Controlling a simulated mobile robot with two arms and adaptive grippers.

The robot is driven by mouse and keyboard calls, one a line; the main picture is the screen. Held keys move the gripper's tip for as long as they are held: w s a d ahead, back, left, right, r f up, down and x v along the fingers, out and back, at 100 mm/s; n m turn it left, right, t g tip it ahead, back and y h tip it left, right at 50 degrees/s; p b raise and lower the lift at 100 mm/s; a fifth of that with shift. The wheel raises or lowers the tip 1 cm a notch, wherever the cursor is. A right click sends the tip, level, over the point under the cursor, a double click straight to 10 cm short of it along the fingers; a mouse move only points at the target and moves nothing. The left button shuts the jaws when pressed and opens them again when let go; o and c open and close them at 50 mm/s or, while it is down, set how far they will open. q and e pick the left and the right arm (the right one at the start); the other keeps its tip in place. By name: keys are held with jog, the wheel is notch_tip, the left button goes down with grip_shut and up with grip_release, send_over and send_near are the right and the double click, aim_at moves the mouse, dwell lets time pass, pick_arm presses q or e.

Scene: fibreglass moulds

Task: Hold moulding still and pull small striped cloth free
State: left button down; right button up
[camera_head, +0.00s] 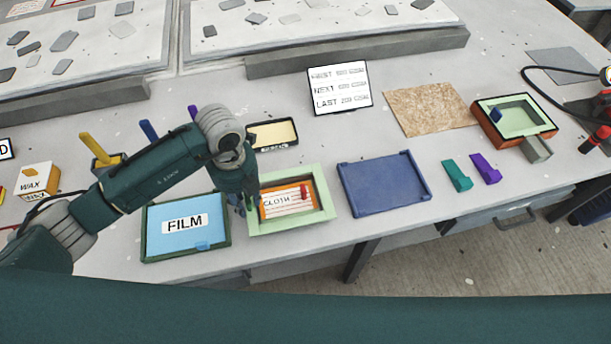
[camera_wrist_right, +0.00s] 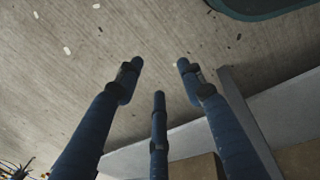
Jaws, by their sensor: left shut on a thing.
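The small striped cloth (camera_head: 283,203), white with red stripes and the word CLOTH, lies in the orange recess of a pale green moulding (camera_head: 322,214). A red tab (camera_head: 303,192) stands up on the cloth. My left gripper (camera_head: 247,200) is at the moulding's left rim and is shut on it; its fingertips are partly hidden by the hand. My right gripper (camera_wrist_right: 159,75) shows only in the right wrist view. Its three blue fingers are spread and empty above the floor, beside the table edge.
A green tray with blue FILM (camera_head: 168,240) stands left of the moulding, and an empty blue tray (camera_head: 384,184) stands right. A yellow-topped tray (camera_head: 272,134) is behind. Teal (camera_head: 457,176) and purple (camera_head: 485,168) pieces lie further right. A sign (camera_head: 340,88) stands at the back.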

jog(key=w+d+r+m+g+h, duration=0.1)
jog(key=w+d+r+m+h, duration=0.35)
jog(key=w+d+r, duration=0.7)
jog(key=w+d+r+m+g+h, duration=0.25)
jog(key=w+d+r+m, duration=0.25)
jog(key=w+d+r, duration=0.65)
jog(key=w+d+r+m+t+h, duration=0.1)
jog(key=w+d+r+h, duration=0.2)
jog(key=r, duration=0.8)
jog(key=w+d+r+m+t, duration=0.1)
jog(key=w+d+r+m, duration=0.1)
jog(key=w+r, duration=0.6)
jog(key=w+d+r+m+t+h, duration=0.1)
jog(key=w+d+r+h, duration=0.15)
jog(key=r, duration=1.05)
notch_tip(320, 180, up, 2)
jog(key=w+a, duration=0.2)
jog(key=a, duration=0.1)
jog(key=n+t+y, duration=0.3)
jog(key=n+y, duration=1.2)
jog(key=n, duration=0.1)
send_over(287, 196)
jog(key=s+d, duration=0.3)
jog(key=d, duration=0.3)
jog(key=s+x, duration=0.1)
jog(key=x, duration=1.7)
